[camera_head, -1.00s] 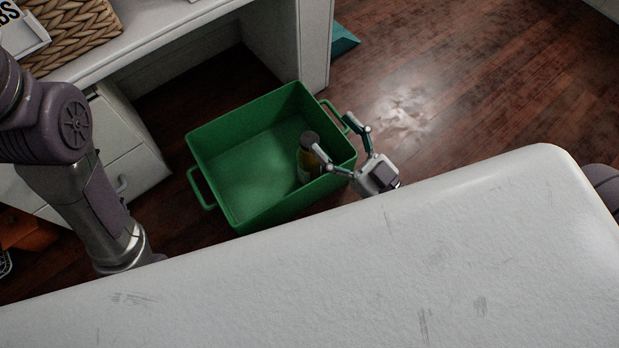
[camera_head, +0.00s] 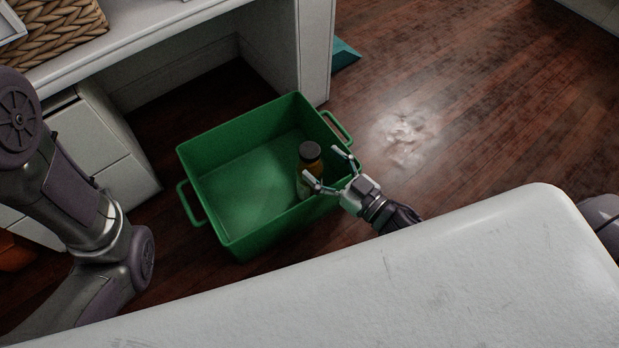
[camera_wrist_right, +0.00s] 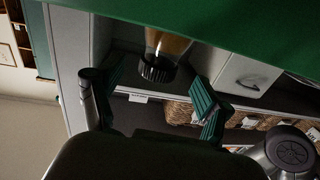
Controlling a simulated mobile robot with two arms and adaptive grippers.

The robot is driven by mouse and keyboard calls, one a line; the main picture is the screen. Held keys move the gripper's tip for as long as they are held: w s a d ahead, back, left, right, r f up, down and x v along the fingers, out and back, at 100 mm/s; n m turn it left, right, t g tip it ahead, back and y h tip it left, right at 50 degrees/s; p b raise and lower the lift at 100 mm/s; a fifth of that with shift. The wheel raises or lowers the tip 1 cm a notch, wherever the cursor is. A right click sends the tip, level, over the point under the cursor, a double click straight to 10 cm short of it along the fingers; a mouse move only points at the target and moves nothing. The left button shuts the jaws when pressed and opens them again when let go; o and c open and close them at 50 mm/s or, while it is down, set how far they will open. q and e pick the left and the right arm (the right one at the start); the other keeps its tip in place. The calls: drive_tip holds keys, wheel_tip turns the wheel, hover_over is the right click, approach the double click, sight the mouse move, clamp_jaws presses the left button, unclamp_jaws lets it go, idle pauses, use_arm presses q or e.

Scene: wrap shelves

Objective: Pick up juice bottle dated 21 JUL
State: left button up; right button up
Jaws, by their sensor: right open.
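A juice bottle (camera_head: 309,169) with a dark cap and an amber body stands in the right part of a green crate (camera_head: 240,190). No date on it can be read. My right gripper (camera_head: 330,168) is open at the crate's near right rim, its two fingers spread towards the bottle. In the right wrist view the bottle (camera_wrist_right: 167,48) appears upside down, its black cap between and beyond the spread fingers (camera_wrist_right: 155,100), not gripped. My left arm comes in at the left, and its gripper is out of view.
The green crate has side handles and rests on a dark wood floor (camera_head: 450,100). A white surface (camera_head: 400,290) fills the foreground. A white desk with drawers (camera_head: 100,150) and a wicker basket (camera_head: 60,30) stand behind at the left.

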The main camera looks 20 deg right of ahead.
drive_tip(key=b+x, duration=0.1)
drive_tip(key=x, duration=0.3)
drive_tip(key=shift+w+a+f, duration=0.1)
drive_tip(key=shift+w, duration=0.2)
drive_tip(key=shift+c, duration=0.2)
clamp_jaws()
